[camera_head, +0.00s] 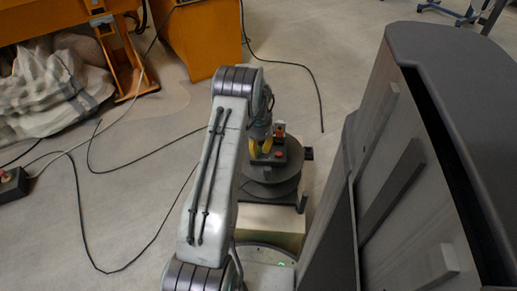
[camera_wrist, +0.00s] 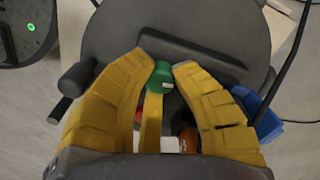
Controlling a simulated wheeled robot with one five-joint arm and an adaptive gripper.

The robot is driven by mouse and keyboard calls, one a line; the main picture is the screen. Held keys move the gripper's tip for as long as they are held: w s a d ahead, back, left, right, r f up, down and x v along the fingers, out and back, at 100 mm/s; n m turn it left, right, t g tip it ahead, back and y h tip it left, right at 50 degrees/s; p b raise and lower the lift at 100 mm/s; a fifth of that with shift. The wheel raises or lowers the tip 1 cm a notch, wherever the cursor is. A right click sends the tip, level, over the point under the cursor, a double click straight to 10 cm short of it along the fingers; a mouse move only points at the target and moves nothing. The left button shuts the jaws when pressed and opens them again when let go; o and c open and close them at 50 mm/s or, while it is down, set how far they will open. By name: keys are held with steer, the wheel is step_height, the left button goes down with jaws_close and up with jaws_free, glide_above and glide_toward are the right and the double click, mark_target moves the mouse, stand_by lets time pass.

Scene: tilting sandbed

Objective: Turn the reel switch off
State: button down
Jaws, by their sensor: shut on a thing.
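The cable reel (camera_head: 272,188) is a dark grey round drum on a pale block, right of my arm in the head view. Its grey disc (camera_wrist: 215,30) fills the upper middle of the wrist view. A small green knob with a white mark (camera_wrist: 161,76), apparently the reel switch, lies between my yellow fingertips. My gripper (camera_wrist: 162,66) is shut on this knob; the head view shows the yellow fingers (camera_head: 260,150) over the reel's top. A red button (camera_head: 279,154) is beside them. The knob is not clear in the head view.
A large grey cabinet-like body (camera_head: 400,150) stands close on the right. Black cables (camera_head: 85,225) lie on the floor. A blue part (camera_wrist: 258,115) is right of my fingers.

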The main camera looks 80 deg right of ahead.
mark_target(258, 149)
steer(key=n+p, duration=0.1)
steer(key=n, duration=0.9)
steer(key=shift+f+n, duration=0.1)
steer(key=shift+n, duration=0.6)
steer(key=c, duration=1)
jaws_free()
step_height(258, 149, up, 12)
steer(key=shift+r, duration=0.1)
stand_by(0.6)
